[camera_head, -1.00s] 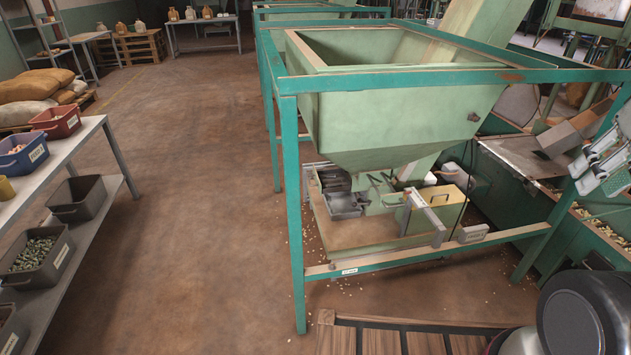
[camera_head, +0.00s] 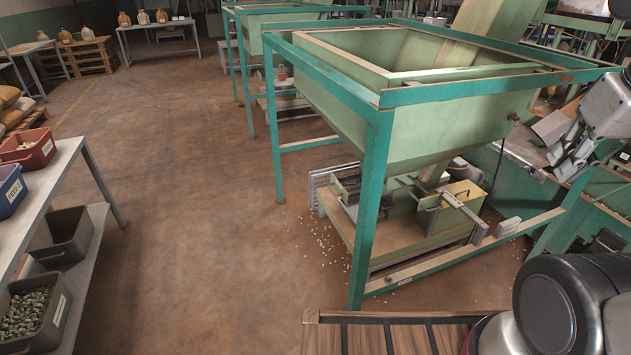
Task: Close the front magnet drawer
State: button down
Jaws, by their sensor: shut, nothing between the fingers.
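Under the nearest pale green hopper (camera_head: 440,115) is a unit with grey metal parts and a yellowish box (camera_head: 460,200) with a dark handle. My gripper (camera_head: 563,160) is at the right, in front of the machinery, well apart from the box and the unit. Its fingers are shut and empty.
The hopper's teal frame (camera_head: 372,210) has legs and a low front rail (camera_head: 465,252) between me and the unit. More hoppers stand behind. A shelf (camera_head: 75,160) with bins is at the left. The brown floor (camera_head: 200,220) between is clear, with scattered bits near the unit.

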aim_at(344, 191)
jog(key=i+j+z, duration=0.1)
jog(key=j, duration=0.4)
jog(key=i+j, duration=0.2)
jog(key=j, duration=0.3)
jog(key=i+j+z, duration=0.15)
jog(key=j, duration=0.35)
jog(key=i+j+z, duration=0.1)
jog(key=j, duration=0.4)
jog(key=i+j+z, duration=0.1)
jog(key=j, duration=0.4)
jog(key=i+j, duration=0.25)
jog(key=j, duration=0.2)
jog(key=i+j, duration=0.25)
jog(key=j, duration=0.15)
jog(key=i, duration=0.35)
